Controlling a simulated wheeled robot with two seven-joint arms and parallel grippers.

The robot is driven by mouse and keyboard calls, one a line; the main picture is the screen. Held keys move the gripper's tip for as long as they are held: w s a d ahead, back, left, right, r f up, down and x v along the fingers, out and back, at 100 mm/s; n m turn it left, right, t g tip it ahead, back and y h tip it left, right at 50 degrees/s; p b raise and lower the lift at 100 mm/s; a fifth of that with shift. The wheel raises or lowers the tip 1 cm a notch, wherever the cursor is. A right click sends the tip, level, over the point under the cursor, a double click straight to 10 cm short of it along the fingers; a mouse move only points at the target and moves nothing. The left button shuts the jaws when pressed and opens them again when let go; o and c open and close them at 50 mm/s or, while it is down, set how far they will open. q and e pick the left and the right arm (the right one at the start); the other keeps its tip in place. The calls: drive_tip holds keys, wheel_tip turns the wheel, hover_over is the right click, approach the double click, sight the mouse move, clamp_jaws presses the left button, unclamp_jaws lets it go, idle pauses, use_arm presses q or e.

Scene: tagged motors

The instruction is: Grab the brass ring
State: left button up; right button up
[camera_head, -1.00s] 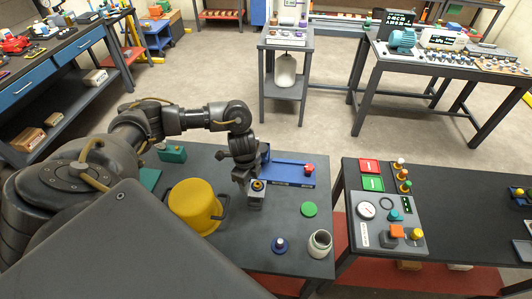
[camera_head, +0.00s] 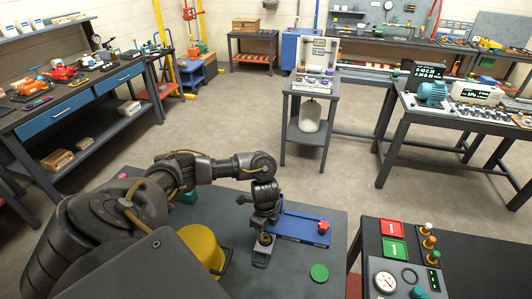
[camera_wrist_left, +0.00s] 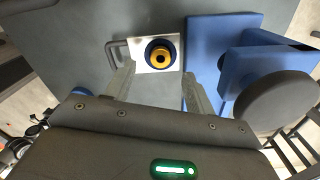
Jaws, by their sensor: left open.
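The brass ring (camera_head: 265,239) sits around a dark round post on a small silver block on the table; it also shows in the wrist view (camera_wrist_left: 161,57), seen from above. The block has a grey handle on its left in the wrist view. My left gripper (camera_head: 264,226) is above and close to the ring, pointing down. In the wrist view its two fingers (camera_wrist_left: 158,82) are spread apart with nothing between them, and the ring lies just beyond the fingertips. My right gripper is not in view.
A blue fixture (camera_head: 300,229) with a red knob stands right beside the block. A yellow pot (camera_head: 206,250) is to the left, partly hidden by my arm. A green disc (camera_head: 319,273) lies at front right. A second table with a control panel (camera_head: 395,265) is farther right.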

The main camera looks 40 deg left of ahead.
sight(266, 235)
use_arm(q)
drive_tip(key=shift+s+f, duration=0.1)
drive_tip(key=shift+f, duration=2.4)
drive_tip(key=c, duration=1.1)
drive_tip(key=shift+o, duration=0.2)
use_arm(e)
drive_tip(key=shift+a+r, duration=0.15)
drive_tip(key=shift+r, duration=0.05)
